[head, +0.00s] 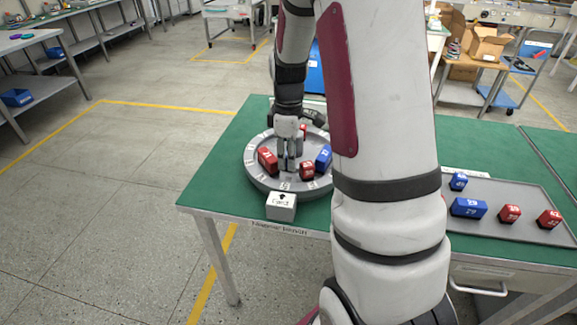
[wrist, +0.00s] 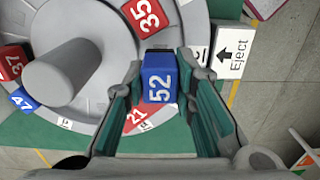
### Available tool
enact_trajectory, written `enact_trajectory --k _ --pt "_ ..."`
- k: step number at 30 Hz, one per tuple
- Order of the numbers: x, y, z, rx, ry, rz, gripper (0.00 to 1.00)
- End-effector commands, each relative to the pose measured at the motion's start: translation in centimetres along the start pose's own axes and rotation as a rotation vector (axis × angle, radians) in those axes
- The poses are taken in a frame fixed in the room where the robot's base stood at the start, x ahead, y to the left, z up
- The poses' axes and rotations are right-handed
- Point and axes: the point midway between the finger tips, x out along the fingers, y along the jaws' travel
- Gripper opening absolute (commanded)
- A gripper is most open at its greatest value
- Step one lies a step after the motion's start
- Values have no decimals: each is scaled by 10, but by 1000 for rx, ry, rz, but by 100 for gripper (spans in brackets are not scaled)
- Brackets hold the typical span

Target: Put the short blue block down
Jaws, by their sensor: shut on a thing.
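The short blue block numbered 52 (wrist: 158,82) sits between the two fingers of my gripper (wrist: 161,70) in the wrist view. My gripper is shut on it. In the head view my gripper (head: 287,161) points down over the round grey turntable (head: 258,182), near its front; the block is mostly hidden there by the fingers. The turntable's grey ring also shows in the wrist view (wrist: 100,14). I cannot tell whether the block touches the ring.
Red blocks 35 (wrist: 146,16), 37 (wrist: 12,62) and 21 (wrist: 140,117) and blue block 47 (wrist: 22,100) stand around the ring. A white Eject box (head: 281,207) is at its front. A grey tray (head: 535,195) with several blocks lies right.

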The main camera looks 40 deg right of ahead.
Motion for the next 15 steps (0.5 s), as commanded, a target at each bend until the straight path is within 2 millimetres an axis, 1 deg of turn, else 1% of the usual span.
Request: enact_trajectory --k 7,9,15 --pt "30 -1 0 0 -2 -3 0" --pt "34 -1 0 0 -1 -1 0" --pt "33 0 0 0 0 0 0"
